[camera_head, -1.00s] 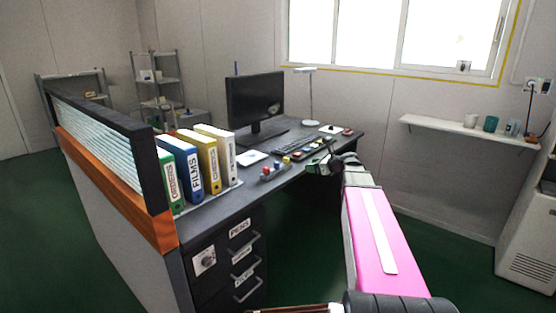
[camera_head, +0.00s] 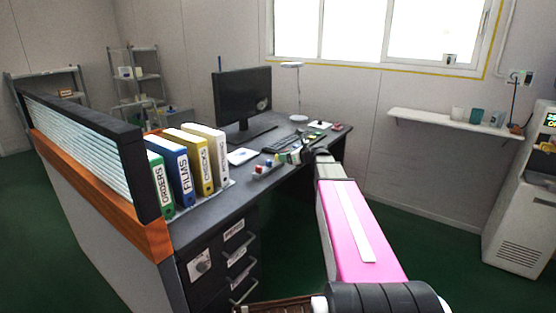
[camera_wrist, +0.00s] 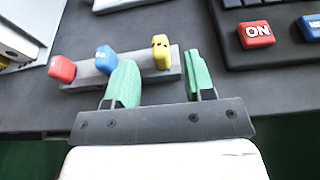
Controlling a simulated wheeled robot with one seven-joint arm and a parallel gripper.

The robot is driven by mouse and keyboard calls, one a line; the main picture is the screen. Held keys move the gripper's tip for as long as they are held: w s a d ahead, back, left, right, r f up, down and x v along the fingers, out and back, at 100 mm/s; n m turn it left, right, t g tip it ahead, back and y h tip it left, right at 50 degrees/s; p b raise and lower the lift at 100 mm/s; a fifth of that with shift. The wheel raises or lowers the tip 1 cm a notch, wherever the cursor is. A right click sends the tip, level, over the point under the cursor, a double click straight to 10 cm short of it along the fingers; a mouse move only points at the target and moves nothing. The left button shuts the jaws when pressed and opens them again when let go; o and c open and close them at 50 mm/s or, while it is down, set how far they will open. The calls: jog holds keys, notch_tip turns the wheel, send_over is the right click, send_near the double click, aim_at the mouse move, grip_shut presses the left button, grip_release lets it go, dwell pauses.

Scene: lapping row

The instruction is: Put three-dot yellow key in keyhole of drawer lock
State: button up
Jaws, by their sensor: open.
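In the wrist view, a yellow key (camera_wrist: 161,52) with dark dots on its head sits at the right end of a grey holder (camera_wrist: 85,76). A blue key (camera_wrist: 106,58) and a red key (camera_wrist: 62,69) stand to its left. My gripper (camera_wrist: 158,80) is open and empty, its green fingers around the holder's right part, the yellow key between and beyond them. I cannot tell whether they touch the holder. In the head view my gripper (camera_head: 291,157) is small above the desk. The drawer lock (camera_head: 199,264) is a pale plate on the dark drawer front; its keyhole is too small to make out.
The desk (camera_head: 205,228) carries binders (camera_head: 203,165), a monitor (camera_head: 242,97) and a keyboard (camera_head: 281,142). A partition (camera_head: 90,150) stands at left. A red ON block (camera_wrist: 256,35) lies right of the holder. The desk's front edge is close to my gripper.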

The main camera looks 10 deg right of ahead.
jog(key=x, duration=0.4)
jog(key=shift+w+a+f, duration=0.1)
jog(key=shift+w+a, duration=0.15)
jog(key=shift+w, duration=0.1)
grip_shut()
